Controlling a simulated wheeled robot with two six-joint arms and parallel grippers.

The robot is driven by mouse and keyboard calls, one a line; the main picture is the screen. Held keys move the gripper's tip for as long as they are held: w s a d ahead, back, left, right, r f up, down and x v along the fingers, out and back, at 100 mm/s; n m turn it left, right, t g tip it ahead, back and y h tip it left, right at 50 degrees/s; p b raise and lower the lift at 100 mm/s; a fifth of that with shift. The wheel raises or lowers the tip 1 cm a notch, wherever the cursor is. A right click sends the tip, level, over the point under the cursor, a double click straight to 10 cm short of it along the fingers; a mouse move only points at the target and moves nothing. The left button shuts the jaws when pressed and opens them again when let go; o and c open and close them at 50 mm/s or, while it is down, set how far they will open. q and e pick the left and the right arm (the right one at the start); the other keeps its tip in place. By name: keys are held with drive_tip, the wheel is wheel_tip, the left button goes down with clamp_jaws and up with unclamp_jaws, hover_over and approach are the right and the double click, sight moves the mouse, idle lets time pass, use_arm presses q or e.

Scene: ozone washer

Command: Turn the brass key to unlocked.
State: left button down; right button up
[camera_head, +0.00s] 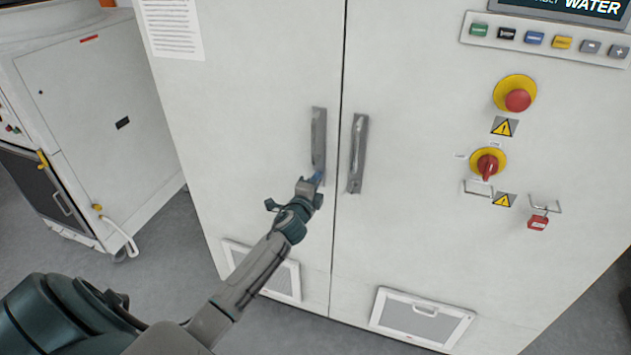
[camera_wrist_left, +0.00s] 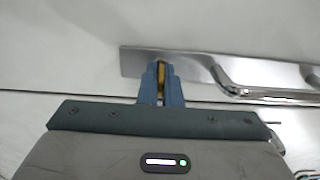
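The brass key (camera_wrist_left: 161,74) shows as a thin yellow strip at the handle plate (camera_wrist_left: 140,63) in the left wrist view. My left gripper (camera_wrist_left: 161,85) has its blue fingers close together on either side of the key, apparently shut on it. In the head view the left gripper (camera_head: 319,177) is at the lower end of the left door handle (camera_head: 318,138), and the key is hidden there. Whether the key is at locked or unlocked cannot be read. My right gripper is not in view.
The right door handle (camera_head: 357,152) is just across the door seam. Another white machine (camera_head: 100,110) stands at the left, with grey floor between.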

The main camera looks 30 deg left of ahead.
use_arm(q)
drive_tip(key=c, duration=1.6)
unclamp_jaws()
drive_tip(key=shift+s+d+f, duration=0.15)
drive_tip(key=shift+s, duration=0.3)
drive_tip(key=shift+b+v, duration=1.6)
drive_tip(key=shift+v, duration=3.35)
